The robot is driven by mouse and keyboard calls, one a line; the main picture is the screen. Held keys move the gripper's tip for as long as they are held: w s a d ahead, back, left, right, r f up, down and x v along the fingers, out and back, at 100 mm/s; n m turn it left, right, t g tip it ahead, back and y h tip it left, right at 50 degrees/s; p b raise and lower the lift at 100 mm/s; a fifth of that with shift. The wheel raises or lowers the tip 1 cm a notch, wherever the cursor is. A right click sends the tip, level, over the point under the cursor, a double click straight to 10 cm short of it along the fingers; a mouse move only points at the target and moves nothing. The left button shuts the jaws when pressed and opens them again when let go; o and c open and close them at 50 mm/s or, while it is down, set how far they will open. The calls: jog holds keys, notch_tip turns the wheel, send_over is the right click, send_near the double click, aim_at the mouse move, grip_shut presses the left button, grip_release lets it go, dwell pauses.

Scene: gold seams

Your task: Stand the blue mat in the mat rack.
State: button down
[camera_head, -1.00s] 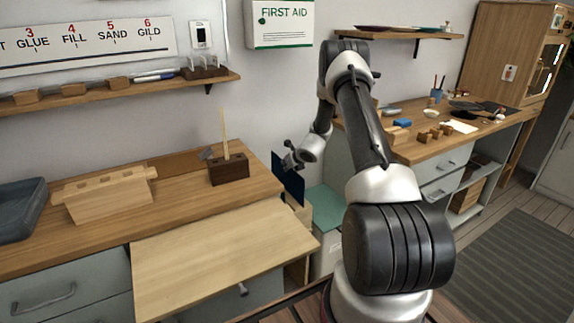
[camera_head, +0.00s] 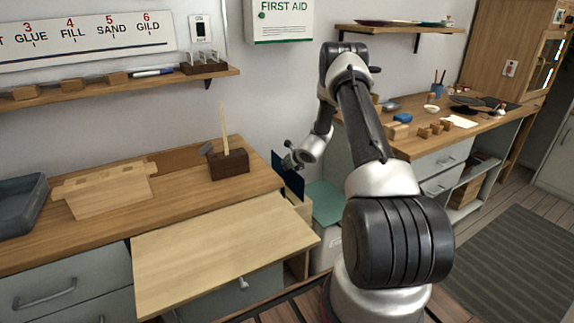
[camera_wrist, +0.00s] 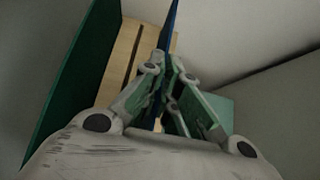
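The blue mat (camera_head: 289,178) hangs upright past the right end of the left bench. My gripper (camera_head: 290,160) is at its upper part. In the wrist view the mat (camera_wrist: 172,28) shows nearly edge-on, between the two fingers of my gripper (camera_wrist: 168,80), which are closed on it. A pale wooden slotted piece (camera_wrist: 122,60), apparently the mat rack, lies beyond the fingers, with a dark slot beside the mat. I cannot tell whether the mat's lower edge is in a slot. In the head view pale wood (camera_head: 303,208) shows just below the mat, mostly hidden.
A large green panel (camera_wrist: 75,80) stands left of the fingers in the wrist view. A bin with a green lid (camera_head: 325,203) stands right of the mat. The pulled-out board (camera_head: 220,250) is bare. A dark wooden block (camera_head: 229,164) with a stick stands near the bench's right end.

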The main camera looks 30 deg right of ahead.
dwell(0.4)
jog(key=c, duration=1.6)
grip_release()
jog(key=shift+o, duration=0.2)
jog(key=shift+v, duration=4.5)
jog(key=shift+r, duration=3)
